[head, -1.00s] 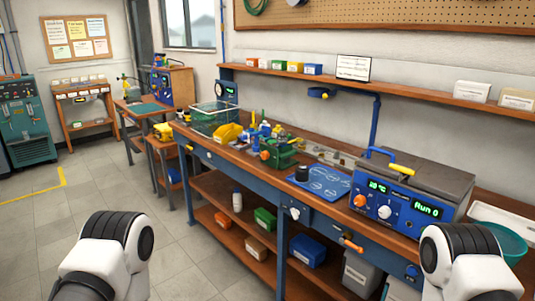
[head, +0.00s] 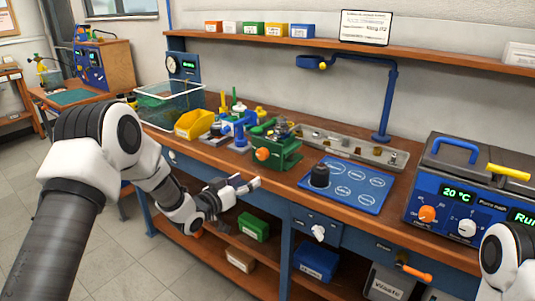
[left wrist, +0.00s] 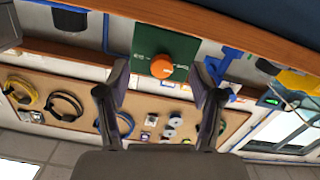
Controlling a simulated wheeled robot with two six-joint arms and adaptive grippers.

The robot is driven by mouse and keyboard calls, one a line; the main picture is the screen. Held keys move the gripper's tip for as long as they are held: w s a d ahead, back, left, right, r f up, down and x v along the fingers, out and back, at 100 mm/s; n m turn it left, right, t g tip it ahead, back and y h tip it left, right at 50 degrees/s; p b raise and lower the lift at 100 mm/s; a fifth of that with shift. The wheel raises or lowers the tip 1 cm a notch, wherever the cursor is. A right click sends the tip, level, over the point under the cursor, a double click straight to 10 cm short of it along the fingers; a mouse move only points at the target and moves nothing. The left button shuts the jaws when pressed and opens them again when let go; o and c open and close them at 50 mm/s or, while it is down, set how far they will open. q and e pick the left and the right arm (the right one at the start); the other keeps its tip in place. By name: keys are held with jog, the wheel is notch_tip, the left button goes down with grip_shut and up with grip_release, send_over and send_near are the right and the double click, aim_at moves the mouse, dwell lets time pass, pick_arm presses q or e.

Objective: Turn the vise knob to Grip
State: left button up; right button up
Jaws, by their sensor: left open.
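The green vise (head: 284,158) stands at the front edge of the wooden bench, with its orange knob (head: 262,154) facing the front. My left gripper (head: 250,184) is in front of the bench edge, a little below and in front of the knob, apart from it. In the left wrist view, which looks upside down, the orange knob (left wrist: 162,66) sits on the green vise face (left wrist: 180,47). It shows between the two spread fingers of my open, empty left gripper (left wrist: 160,82). Marks beside the knob are too small to read. My right gripper is out of view.
A blue mat (head: 352,190) with a black knob-like piece (head: 320,175) lies right of the vise. A yellow bin (head: 194,124) and several small parts stand left of it. A blue unit (head: 455,215) with a lit display stands at the right.

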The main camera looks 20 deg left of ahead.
aim_at(260, 155)
pick_arm(q)
jog(key=shift+t, duration=0.6)
jog(key=w+r, duration=0.1)
jog(key=w, duration=0.1)
jog(key=w+d+r, duration=0.1)
jog(key=w, duration=0.2)
jog(key=w+r, duration=0.1)
jog(key=w, duration=0.2)
jog(key=shift+d+r, duration=0.15)
jog(key=shift+r, duration=0.25)
jog(key=shift+d+r, duration=0.15)
jog(key=shift+d, duration=0.05)
jog(key=shift+w, duration=0.1)
jog(key=c, duration=1.1)
